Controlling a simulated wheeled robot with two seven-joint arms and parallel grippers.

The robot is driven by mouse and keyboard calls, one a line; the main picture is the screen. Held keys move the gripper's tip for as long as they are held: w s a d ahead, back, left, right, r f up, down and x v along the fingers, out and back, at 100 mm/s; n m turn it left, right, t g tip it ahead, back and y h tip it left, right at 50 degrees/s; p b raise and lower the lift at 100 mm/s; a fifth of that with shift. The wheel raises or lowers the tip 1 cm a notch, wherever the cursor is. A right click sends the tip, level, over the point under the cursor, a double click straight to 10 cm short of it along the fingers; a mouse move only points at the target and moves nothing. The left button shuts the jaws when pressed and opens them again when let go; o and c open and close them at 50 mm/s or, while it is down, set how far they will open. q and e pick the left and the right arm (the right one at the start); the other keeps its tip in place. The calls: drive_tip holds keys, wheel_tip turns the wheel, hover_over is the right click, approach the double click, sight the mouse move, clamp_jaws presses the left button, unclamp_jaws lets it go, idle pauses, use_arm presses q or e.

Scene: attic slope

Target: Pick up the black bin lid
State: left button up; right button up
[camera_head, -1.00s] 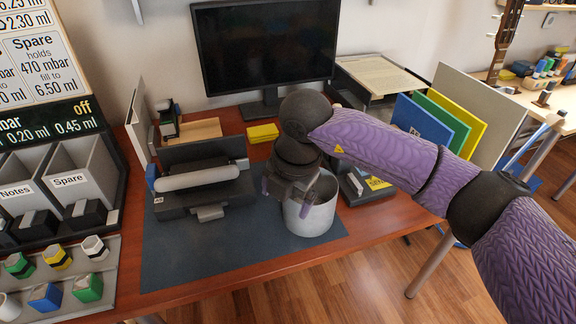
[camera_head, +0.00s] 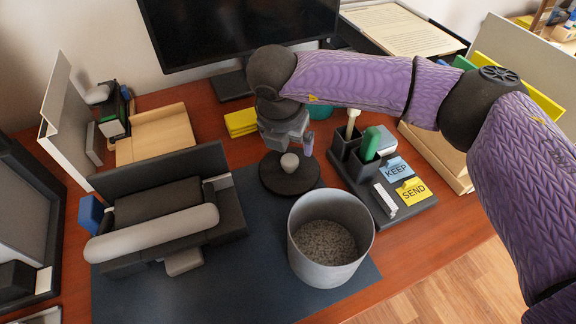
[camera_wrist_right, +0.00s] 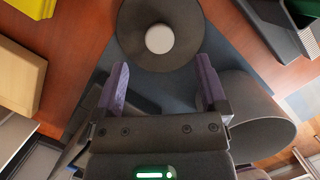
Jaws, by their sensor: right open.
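The black bin lid (camera_head: 279,184) is a round dark disc with a pale grey knob (camera_head: 289,162) on top. It lies flat behind the bin, at the back edge of the dark mat. In the right wrist view the lid (camera_wrist_right: 135,45) and its knob (camera_wrist_right: 159,38) are just beyond my fingertips. My right gripper (camera_head: 288,147) is open and empty above the lid's back part, close to the knob. In the right wrist view its two purple fingers (camera_wrist_right: 161,72) are spread apart, and the knob is centred ahead of the gap. My left gripper is not in view.
The grey bin (camera_head: 366,246) stands open in front of the lid, with grainy grey contents. A black organiser (camera_head: 368,196) with KEEP and SEND notes is to the right. A dark device with a grey roller (camera_head: 150,232) is left. Yellow pads (camera_head: 240,122) lie behind.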

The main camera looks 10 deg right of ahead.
sight(290, 159)
drive_tip(key=shift+w+f, duration=0.1)
drive_tip(key=shift+f, duration=0.45)
drive_tip(key=b+x, duration=0.1)
drive_tip(key=x, duration=0.1)
drive_tip(key=b+x, duration=0.1)
drive_tip(key=x, duration=0.1)
drive_tip(key=shift+a+f+b, duration=0.1)
drive_tip(key=shift+f+b, duration=0.2)
drive_tip(key=shift+f, duration=0.35)
drive_tip(key=shift+r, duration=0.2)
drive_tip(key=c, duration=1.2)
clamp_jaws()
drive_tip(key=shift+r, duration=0.1)
